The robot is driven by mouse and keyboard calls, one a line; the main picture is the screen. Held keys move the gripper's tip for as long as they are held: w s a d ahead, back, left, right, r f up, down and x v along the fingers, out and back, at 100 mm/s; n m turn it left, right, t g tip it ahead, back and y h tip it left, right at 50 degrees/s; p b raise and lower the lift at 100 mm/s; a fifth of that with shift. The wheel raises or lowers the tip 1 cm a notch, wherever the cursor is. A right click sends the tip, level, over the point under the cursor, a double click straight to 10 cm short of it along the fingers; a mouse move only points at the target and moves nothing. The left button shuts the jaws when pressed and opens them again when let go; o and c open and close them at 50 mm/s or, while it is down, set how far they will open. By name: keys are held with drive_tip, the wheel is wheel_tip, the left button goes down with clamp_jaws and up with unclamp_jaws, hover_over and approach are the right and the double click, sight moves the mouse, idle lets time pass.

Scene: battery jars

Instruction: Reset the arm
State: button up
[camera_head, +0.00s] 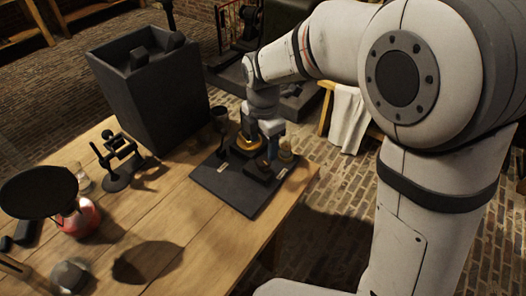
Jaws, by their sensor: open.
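My white arm comes in from the right and reaches across to the wooden table. My gripper (263,157) is over the dark square board (230,190) near the table's right end. It is open, with its fingers close around or just above small brass-coloured pieces on the board. A round brass piece (248,143) is at the gripper's left and a small tan jar-like piece (286,152) is at its right. Whether the fingers touch anything cannot be told at this size. The gripper hides part of the board's back.
A tall dark bin (150,95) stands behind the board on the left. A black stand (117,160), a dark round dish (38,191) above a red vessel (80,218), and a glass dome (72,276) are on the left. The table's front middle is clear.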

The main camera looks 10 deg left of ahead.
drive_tip(key=shift+r, duration=0.7)
drive_tip(key=shift+d, duration=0.1)
drive_tip(key=s+d+r+m+t, duration=0.1)
drive_tip(key=s+d+m, duration=0.3)
drive_tip(key=d+m, duration=0.5)
drive_tip(key=s+d+r+m+p, duration=0.1)
drive_tip(key=s+d+r+m, duration=0.2)
drive_tip(key=d+m, duration=0.6)
drive_tip(key=s+d+r+m+t, duration=0.1)
drive_tip(key=s+d+r+m, duration=0.1)
drive_tip(key=s+d+m, duration=0.4)
drive_tip(key=d+m, duration=0.3)
drive_tip(key=shift+m+t, duration=0.3)
drive_tip(key=shift+m, duration=0.1)
